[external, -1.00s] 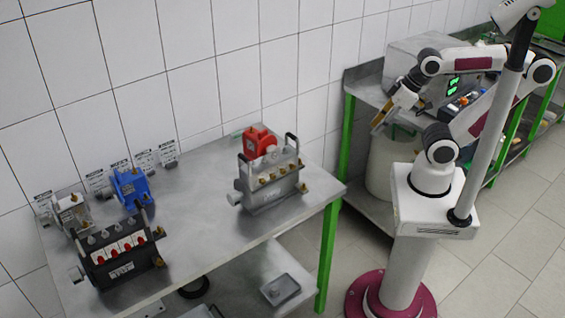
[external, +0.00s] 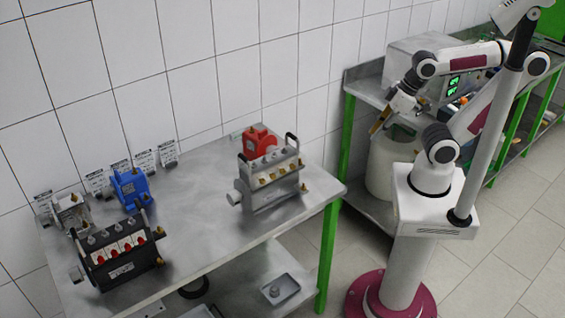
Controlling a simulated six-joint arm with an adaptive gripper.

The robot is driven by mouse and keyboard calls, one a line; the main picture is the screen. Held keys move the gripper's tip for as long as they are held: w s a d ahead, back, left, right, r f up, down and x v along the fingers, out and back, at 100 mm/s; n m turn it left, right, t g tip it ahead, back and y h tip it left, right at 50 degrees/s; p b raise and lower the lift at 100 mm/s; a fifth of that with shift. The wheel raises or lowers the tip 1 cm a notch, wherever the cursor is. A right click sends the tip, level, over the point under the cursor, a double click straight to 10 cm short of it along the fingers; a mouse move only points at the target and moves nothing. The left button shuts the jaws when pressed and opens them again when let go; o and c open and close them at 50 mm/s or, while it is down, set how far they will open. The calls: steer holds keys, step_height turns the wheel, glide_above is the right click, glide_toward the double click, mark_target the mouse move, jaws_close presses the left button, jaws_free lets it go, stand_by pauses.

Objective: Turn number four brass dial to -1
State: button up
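A grey manifold block (external: 270,182) with a row of small brass dials (external: 278,175) on its front stands upright on the right part of the steel table. The dials' numbers and settings are too small to read. My gripper (external: 376,130) hangs in the air to the right of this table, in front of the control box and above a white bucket. It is well apart from the brass dials. Its fingers point down and to the left, and they are too small to tell whether they are open or shut.
A red pump (external: 258,141) stands behind the grey block. A black block with red dials (external: 118,252), a blue pump (external: 130,188) and a grey pump (external: 70,210) stand at the table's left. The middle of the steel table (external: 200,215) is clear. A white bucket (external: 386,168) stands below my gripper.

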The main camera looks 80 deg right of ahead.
steer(key=w+a+f+n+g+y, duration=0.1)
steer(key=w+a+f, duration=0.25)
steer(key=a, duration=0.55)
steer(key=w+a+f+g+y, duration=0.1)
steer(key=w+a+f+y, duration=0.1)
steer(key=a+f, duration=0.5)
steer(key=w+a+f+n+g+y, duration=0.1)
steer(key=w+a+f, duration=0.15)
steer(key=a, duration=0.75)
steer(key=w+a+f+m+t+h, duration=0.1)
steer(key=w+a+f+m+t, duration=0.35)
steer(key=w+a+f, duration=0.5)
steer(key=w+d+m+t+h, duration=0.5)
steer(key=d+h, duration=0.2)
steer(key=d, duration=0.2)
steer(key=s+d+r+m+t+h, duration=0.1)
steer(key=s+d+r+m+h, duration=0.2)
steer(key=d+r+h, duration=0.6)
step_height(320, 180, up, 3)
steer(key=shift+d+m, duration=0.5)
steer(key=shift+m, duration=0.25)
